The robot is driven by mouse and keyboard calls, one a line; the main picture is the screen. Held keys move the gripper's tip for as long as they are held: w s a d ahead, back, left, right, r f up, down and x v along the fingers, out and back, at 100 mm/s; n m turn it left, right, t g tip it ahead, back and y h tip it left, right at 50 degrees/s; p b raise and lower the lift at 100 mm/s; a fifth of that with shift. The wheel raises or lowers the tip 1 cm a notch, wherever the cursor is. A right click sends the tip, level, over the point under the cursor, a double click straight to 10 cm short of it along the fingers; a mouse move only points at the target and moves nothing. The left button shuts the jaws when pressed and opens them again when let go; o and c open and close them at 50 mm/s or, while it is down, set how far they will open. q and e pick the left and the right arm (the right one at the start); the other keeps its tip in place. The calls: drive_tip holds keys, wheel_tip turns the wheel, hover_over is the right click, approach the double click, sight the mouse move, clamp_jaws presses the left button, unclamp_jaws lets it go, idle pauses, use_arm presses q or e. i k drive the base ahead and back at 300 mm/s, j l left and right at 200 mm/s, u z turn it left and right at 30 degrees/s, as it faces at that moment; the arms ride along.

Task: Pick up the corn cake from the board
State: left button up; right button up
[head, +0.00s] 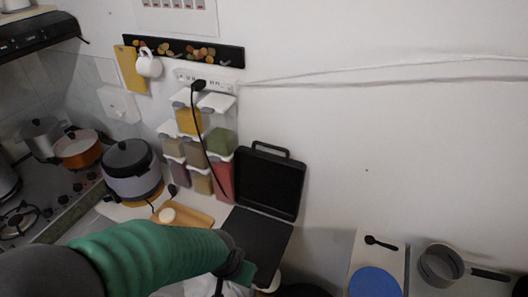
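The corn cake (167,215) appears as a small pale round piece at the left end of the tan wooden board (198,218) on the counter. My green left arm passes in front of the board's near side and hides part of it. My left gripper (232,277) is at the bottom centre, right of and nearer than the board, apart from the cake. Its fingers are partly cut off by the frame, so I cannot tell whether it is open. My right gripper is not in view.
An open black grill or case (270,180) stands right of the board. A rice cooker (131,170) stands to its left. Spice dispensers (188,122) hang on the wall behind, with a black cord in front. A saucepan (438,264) and blue disc (374,282) are at right.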

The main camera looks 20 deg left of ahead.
sight(167, 216)
drive_tip(key=j+u, duration=0.1)
drive_tip(key=u, duration=0.4)
drive_tip(key=k+j+u, duration=0.1)
drive_tip(key=u, duration=0.35)
drive_tip(key=j+u, duration=0.15)
drive_tip(key=u, duration=0.35)
drive_tip(key=i+j, duration=0.4)
drive_tip(key=i+j+u, duration=0.15)
drive_tip(key=i+j, duration=0.25)
drive_tip(key=i, duration=0.15)
drive_tip(key=i+j, duration=0.35)
drive_tip(key=i+u, duration=0.05)
drive_tip(key=i, duration=0.05)
